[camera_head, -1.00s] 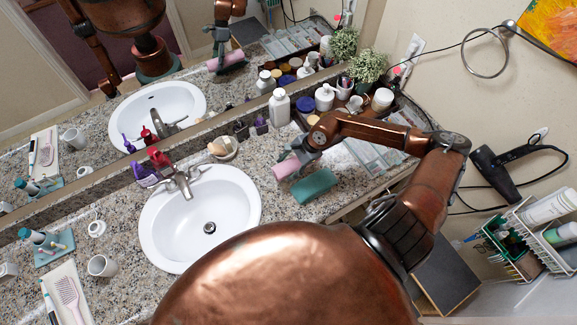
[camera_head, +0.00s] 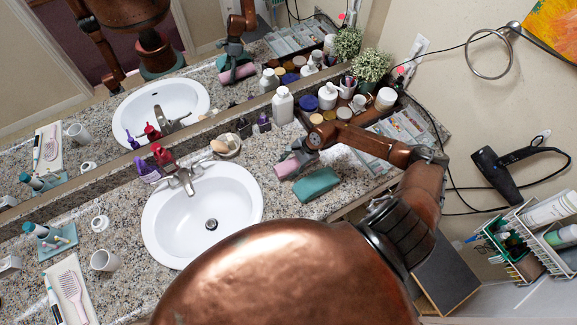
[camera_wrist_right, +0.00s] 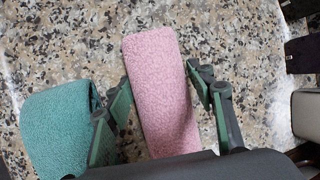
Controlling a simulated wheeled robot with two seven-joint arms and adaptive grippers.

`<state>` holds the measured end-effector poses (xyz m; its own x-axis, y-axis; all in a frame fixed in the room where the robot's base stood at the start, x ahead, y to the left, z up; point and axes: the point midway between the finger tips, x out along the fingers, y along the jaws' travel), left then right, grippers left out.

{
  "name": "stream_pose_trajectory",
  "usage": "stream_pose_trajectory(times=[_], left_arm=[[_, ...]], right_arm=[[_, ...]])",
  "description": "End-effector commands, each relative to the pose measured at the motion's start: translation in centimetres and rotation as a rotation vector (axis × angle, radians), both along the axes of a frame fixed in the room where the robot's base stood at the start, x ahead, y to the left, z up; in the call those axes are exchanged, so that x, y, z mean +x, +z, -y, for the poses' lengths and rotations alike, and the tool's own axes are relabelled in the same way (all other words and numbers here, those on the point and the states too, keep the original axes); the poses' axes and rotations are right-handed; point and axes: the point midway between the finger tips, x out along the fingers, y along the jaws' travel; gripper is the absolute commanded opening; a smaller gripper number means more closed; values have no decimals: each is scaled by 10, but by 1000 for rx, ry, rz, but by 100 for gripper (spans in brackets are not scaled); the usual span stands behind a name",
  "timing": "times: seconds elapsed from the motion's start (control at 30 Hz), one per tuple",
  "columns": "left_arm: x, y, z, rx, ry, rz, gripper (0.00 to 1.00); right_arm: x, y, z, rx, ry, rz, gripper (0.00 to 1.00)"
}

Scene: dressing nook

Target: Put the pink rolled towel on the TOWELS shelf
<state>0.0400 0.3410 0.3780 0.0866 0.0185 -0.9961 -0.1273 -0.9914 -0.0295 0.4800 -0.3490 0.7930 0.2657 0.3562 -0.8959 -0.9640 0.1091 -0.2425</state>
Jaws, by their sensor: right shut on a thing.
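The pink rolled towel (camera_head: 287,168) is between the fingers of my right gripper (camera_head: 296,160), over the counter right of the sink. In the right wrist view the pink towel (camera_wrist_right: 161,90) stands lengthwise between the two green fingers (camera_wrist_right: 168,95), which are shut on it. I cannot tell whether it touches the counter. A teal rolled towel (camera_head: 316,184) lies just beside it, and it also shows at the left of the wrist view (camera_wrist_right: 60,130). The mirror reflects the gripper and pink towel. My left gripper is out of view. I see no shelf labelled TOWELS.
A white sink (camera_head: 203,215) is left of the gripper. Bottles, jars and a tray (camera_head: 395,140) crowd the counter behind it. A hair dryer (camera_head: 500,175) and a wire rack (camera_head: 525,240) hang on the right wall. A white cup (camera_head: 104,260) stands far left.

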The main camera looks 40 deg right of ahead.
Motion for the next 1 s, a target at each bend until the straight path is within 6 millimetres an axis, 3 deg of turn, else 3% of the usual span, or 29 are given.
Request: stream_pose_trajectory(times=[0.03,0.07,0.3,0.67,1.0], left_arm=[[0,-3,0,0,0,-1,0],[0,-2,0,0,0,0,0],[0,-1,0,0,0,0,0],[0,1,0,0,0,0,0],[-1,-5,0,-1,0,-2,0]], right_arm=[[0,-3,0,0,0,0,23],[0,-2,0,0,0,-1,52],[0,-1,0,0,0,0,67],[0,4,2,-1,0,1,67],[-18,60,26,-6,1,1,67]])
